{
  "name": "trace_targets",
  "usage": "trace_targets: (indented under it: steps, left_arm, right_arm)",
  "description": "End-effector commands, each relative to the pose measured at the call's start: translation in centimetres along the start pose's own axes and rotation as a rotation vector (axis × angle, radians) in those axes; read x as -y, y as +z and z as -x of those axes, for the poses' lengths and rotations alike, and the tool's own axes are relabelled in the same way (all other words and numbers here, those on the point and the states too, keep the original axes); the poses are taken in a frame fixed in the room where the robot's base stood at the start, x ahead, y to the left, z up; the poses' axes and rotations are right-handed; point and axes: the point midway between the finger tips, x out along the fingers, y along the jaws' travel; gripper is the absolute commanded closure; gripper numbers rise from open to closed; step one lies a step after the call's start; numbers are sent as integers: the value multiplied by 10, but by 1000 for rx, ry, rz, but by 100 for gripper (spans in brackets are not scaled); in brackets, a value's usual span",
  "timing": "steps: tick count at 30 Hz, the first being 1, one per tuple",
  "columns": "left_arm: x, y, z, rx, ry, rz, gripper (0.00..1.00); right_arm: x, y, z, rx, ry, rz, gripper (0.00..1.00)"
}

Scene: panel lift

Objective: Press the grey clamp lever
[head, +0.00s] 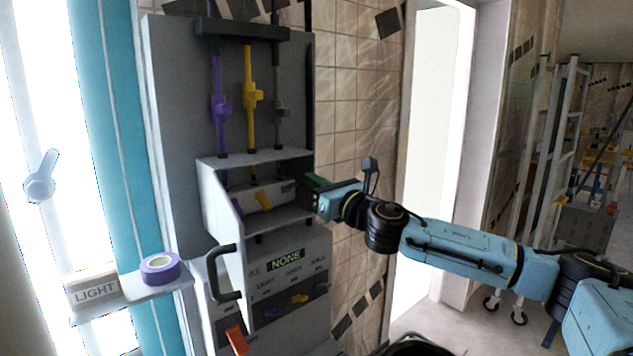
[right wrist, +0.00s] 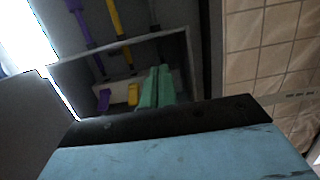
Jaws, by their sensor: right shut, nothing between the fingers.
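The grey panel unit has an open box (head: 213,200) with clamp levers inside. A yellow clamp lever (head: 263,201) shows there, and in the right wrist view it (right wrist: 133,94) stands beside a purple lever (right wrist: 103,98). I cannot make out the grey clamp lever; my right gripper covers the right end of the row. My right gripper (head: 312,182) is at the box's right side, its green fingers shut and empty. In the right wrist view the fingers (right wrist: 157,86) point into the box, right of the yellow lever. Contact with a lever cannot be told. My left gripper is out of view.
Purple (head: 219,105), yellow (head: 250,95) and grey (head: 281,108) rods stand above the box. Below, a display (head: 286,260) reads NONE. A black handle (head: 222,275) juts out at the front. A purple roll (head: 160,267) lies on a side shelf by a LIGHT block (head: 93,289).

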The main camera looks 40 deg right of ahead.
Motion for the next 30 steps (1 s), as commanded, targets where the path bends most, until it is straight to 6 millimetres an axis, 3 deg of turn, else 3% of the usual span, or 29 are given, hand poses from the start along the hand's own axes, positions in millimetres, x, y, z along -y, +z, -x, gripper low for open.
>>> trace_targets:
  steps: [6,24,28,30]
  left_arm:
    - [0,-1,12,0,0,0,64]
    - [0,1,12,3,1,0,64]
    - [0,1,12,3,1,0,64]
    - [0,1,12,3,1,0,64]
  right_arm:
    - [-4,18,4,0,7,0,100]
    - [-4,18,4,0,7,-3,100]
    - [-17,-1,7,-24,3,-96,100]
    - [-34,-28,12,-60,-13,-239,100]
